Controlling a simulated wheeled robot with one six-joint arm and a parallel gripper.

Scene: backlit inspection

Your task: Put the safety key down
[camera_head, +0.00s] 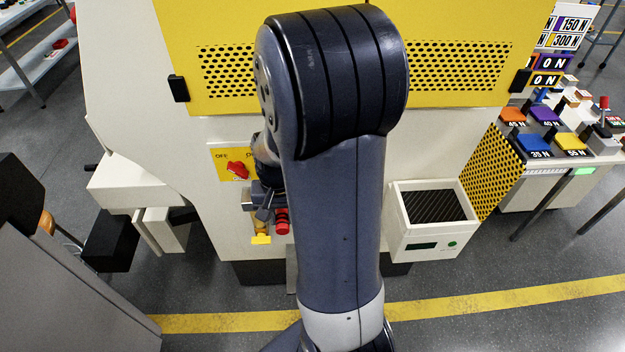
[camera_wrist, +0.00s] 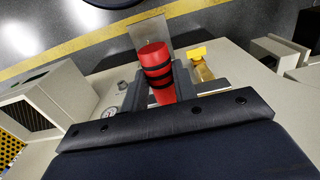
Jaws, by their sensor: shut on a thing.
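The safety key appears to be the red cylinder with black bands (camera_wrist: 154,64). In the wrist view it stands between the two fingers of my gripper (camera_wrist: 158,85), which is shut on it. In the head view its red end (camera_head: 282,221) shows just left of my forearm, in front of the machine's lower front. My gripper (camera_head: 267,203) is partly hidden there by the arm. A yellow piece (camera_wrist: 199,65) is beside the key; it also shows in the head view (camera_head: 261,238). Whether the key touches anything below is hidden.
A red rotary switch (camera_head: 237,169) on a yellow plate marked OFF is above the gripper. A white box with a dark ribbed opening (camera_head: 424,237) is to the right of my arm. A table with coloured weight blocks (camera_head: 556,168) is farther right.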

